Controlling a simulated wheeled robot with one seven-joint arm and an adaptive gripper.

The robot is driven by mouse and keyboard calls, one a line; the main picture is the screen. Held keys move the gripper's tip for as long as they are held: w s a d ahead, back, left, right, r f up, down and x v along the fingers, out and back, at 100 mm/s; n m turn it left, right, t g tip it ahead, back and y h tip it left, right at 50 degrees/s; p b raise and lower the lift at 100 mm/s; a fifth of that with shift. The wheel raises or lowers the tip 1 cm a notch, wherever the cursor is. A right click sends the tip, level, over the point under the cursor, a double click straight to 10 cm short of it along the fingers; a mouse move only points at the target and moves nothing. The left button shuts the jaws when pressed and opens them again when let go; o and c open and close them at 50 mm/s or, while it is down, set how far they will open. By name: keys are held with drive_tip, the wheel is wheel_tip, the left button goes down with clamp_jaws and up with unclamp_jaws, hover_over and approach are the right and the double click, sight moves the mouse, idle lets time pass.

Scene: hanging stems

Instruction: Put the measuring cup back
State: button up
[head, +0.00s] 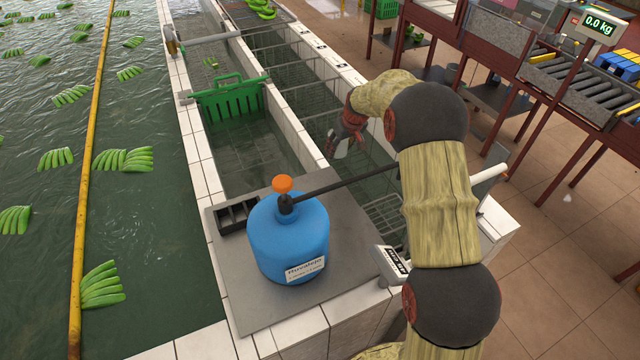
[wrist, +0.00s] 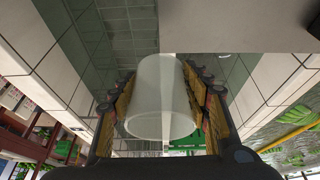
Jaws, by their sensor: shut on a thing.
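My gripper (wrist: 163,100) is shut on the measuring cup (wrist: 161,90), a translucent whitish cup, in the wrist view. The cup sits between both fingers with its round end toward the camera's lower side. In the head view my gripper (head: 345,138) hangs over the right tiled water channel, and a pale part of the cup (head: 339,149) shows below it. The blue drum (head: 288,240) with an orange knob and a label stands on a grey slab (head: 262,310), nearer than the gripper and apart from it.
A black compartmented holder (head: 236,216) lies left of the drum. A small device with a display (head: 392,262) is at the slab's right edge. A dark rod runs from the drum toward my arm. A roller conveyor (head: 590,85) stands far right.

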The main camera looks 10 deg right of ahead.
drive_tip(key=s+a+f, duration=0.2)
drive_tip(key=a, duration=0.2)
hover_over(319, 185)
drive_tip(key=s+d, duration=0.1)
wheel_tip(319, 185, down, 5)
drive_tip(key=shift+s+r, duration=0.1)
drive_tip(key=shift+r, duration=0.1)
drive_tip(key=shift+s+a+f, duration=0.1)
drive_tip(key=shift+a+f, duration=0.15)
drive_tip(key=shift+f, duration=0.85)
drive_tip(key=shift+s+a+f, duration=0.1)
drive_tip(key=shift+a+f, duration=0.1)
drive_tip(key=shift+f, duration=0.85)
drive_tip(key=shift+f, duration=0.15)
drive_tip(key=o, duration=1.1)
drive_tip(key=shift+o, duration=0.2)
